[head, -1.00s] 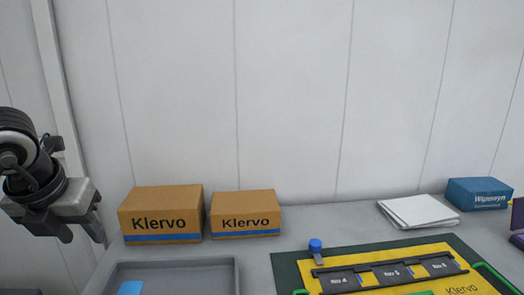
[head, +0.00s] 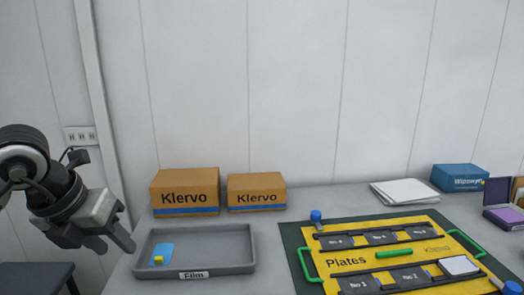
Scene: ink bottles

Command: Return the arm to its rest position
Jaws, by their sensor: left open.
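My left gripper (head: 116,246) is at the left side of the head view, beyond the table's left edge. Its jaws are apart and I see nothing between them. It is left of the grey tray marked Film (head: 232,245) and touches nothing that I can see. My right gripper is not in view.
A blue piece (head: 165,250) with a yellow part lies in the tray. Two Klervo boxes (head: 185,190) (head: 256,191) stand behind it. A yellow Plates board (head: 335,264) with dark plates lies at right. White sheets (head: 404,192), a blue box (head: 459,177) and a purple case (head: 497,192) are at back right.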

